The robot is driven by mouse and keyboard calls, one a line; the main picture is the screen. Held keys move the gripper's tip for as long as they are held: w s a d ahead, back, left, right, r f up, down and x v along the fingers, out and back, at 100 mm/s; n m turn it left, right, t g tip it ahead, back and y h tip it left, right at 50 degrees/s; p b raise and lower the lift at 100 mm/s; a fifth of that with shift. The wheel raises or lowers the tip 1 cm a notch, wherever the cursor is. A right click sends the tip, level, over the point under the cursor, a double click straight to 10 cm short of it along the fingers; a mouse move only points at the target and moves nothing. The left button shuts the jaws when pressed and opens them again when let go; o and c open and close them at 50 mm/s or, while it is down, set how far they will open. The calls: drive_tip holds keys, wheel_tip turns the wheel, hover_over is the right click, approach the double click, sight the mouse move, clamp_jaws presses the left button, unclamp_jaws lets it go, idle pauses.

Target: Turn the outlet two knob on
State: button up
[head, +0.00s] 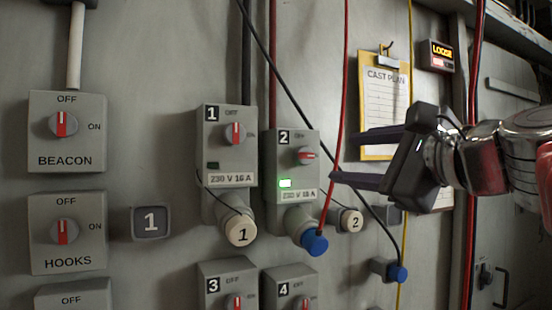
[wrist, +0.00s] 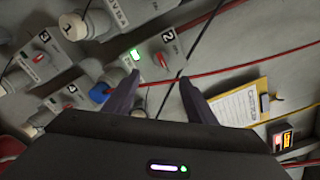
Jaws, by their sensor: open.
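The outlet two box (head: 283,222) is a grey wall box marked 2. Its red-and-grey knob (head: 307,155) has its red bar lying roughly level, pointing toward the ON side. The green light (head: 285,183) on the box is lit. In the wrist view the knob (wrist: 162,60) and the lit green light (wrist: 135,54) show just beyond my fingertips. My gripper (head: 345,158) is open and empty, to the right of the box and apart from the knob. A blue plug (head: 314,243) with a red cable sits in the socket below.
Outlet one (head: 230,150) stands left, its knob upright and its window dark. Outlets three (head: 225,275) and four (head: 290,280) are below. A red cable and a black cable (head: 292,85) hang close to my gripper. A yellow clipboard (head: 385,90) is behind it.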

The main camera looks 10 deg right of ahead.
drive_tip(key=shift+s+d, duration=0.2)
drive_tip(key=shift+s, duration=0.35)
drive_tip(key=s+a+f+n+g+h, duration=0.1)
drive_tip(key=a+f+n+g, duration=0.15)
drive_tip(key=f, duration=0.65)
drive_tip(key=s+a+f+n+g, duration=0.15)
drive_tip(key=f+n, duration=0.25)
drive_tip(key=f, duration=0.6)
drive_tip(key=a+f+n+g+h, duration=0.1)
drive_tip(key=a+f+n+g, duration=0.15)
drive_tip(key=f, duration=0.65)
drive_tip(key=s+f+n+g+h, duration=0.1)
drive_tip(key=s+f+n, duration=0.2)
drive_tip(key=f, duration=0.4)
drive_tip(key=s+d+f+n+g+h, duration=0.1)
drive_tip(key=s+f+n+g, duration=0.1)
drive_tip(key=s+f+n, duration=0.2)
drive_tip(key=s+d+f+n+g+h, duration=0.1)
drive_tip(key=f+n, duration=0.4)
drive_tip(key=f, duration=0.5)
drive_tip(key=shift+s+f+g+h, duration=0.25)
drive_tip(key=shift+s+g, duration=0.3)
drive_tip(key=shift+s, duration=0.6)
